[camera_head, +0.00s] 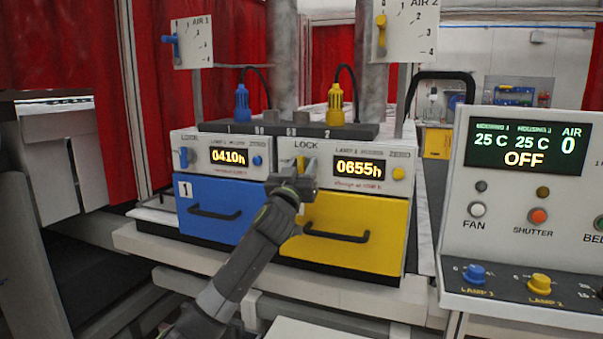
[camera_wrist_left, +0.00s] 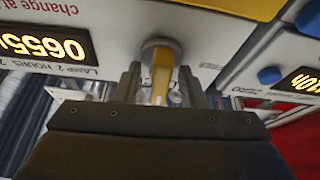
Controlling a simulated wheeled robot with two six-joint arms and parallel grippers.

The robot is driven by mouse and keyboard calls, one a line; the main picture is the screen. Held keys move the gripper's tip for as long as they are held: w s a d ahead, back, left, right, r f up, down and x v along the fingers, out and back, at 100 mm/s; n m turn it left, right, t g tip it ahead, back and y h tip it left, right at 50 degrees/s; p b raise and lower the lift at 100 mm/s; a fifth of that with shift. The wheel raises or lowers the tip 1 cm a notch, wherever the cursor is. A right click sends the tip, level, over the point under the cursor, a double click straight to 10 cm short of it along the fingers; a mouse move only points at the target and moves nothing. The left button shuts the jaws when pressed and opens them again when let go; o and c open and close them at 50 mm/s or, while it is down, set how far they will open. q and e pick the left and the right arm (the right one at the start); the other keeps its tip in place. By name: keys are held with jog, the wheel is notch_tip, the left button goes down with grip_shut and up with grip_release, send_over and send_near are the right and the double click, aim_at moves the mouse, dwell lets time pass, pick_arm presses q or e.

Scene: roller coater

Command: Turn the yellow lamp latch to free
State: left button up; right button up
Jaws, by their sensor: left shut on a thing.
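The yellow lamp latch (camera_head: 301,164) sits on the white front panel above the yellow drawer, left of the display reading 0655h (camera_head: 360,168). "LOCK" is printed above it. My left gripper (camera_head: 303,180) reaches it from below and hides its lower part. In the left wrist view the yellow latch (camera_wrist_left: 162,75) stands on a round grey boss between the two fingers of my left gripper (camera_wrist_left: 161,85), which is shut on it. The latch's exact angle is hard to tell. My right gripper is not in view.
A blue latch (camera_head: 186,157) and blue drawer (camera_head: 212,205) are to the left. The yellow drawer (camera_head: 345,215) has a black handle (camera_head: 336,235) below the latch. A control console (camera_head: 520,200) stands at the right, its screen showing OFF.

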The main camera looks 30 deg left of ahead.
pick_arm(q)
jog(key=n+y+b, duration=0.1)
jog(key=n+b, duration=0.1)
jog(key=n, duration=0.1)
jog(key=n+g+y+b, duration=0.1)
jog(key=n+b, duration=0.1)
jog(key=b, duration=0.1)
jog(key=n+g+y+b, duration=0.1)
jog(key=n+y+b, duration=0.1)
jog(key=n+b, duration=0.1)
jog(key=shift+a+f+n, duration=0.1)
jog(key=shift+f+n, duration=0.2)
jog(key=shift+n+g+b, duration=0.3)
jog(key=shift+n+b, duration=0.25)
jog(key=shift+n, duration=0.05)
jog(key=n+g+y+b, duration=0.1)
jog(key=n+b, duration=0.1)
jog(key=n, duration=0.1)
jog(key=shift+s+a, duration=0.1)
jog(key=n+g+b, duration=0.2)
jog(key=n, duration=0.4)
jog(key=shift+b, duration=0.35)
jog(key=shift+a+n+g+b, duration=0.1)
jog(key=shift+n+g+b, duration=0.5)
jog(key=shift+n, duration=0.7)
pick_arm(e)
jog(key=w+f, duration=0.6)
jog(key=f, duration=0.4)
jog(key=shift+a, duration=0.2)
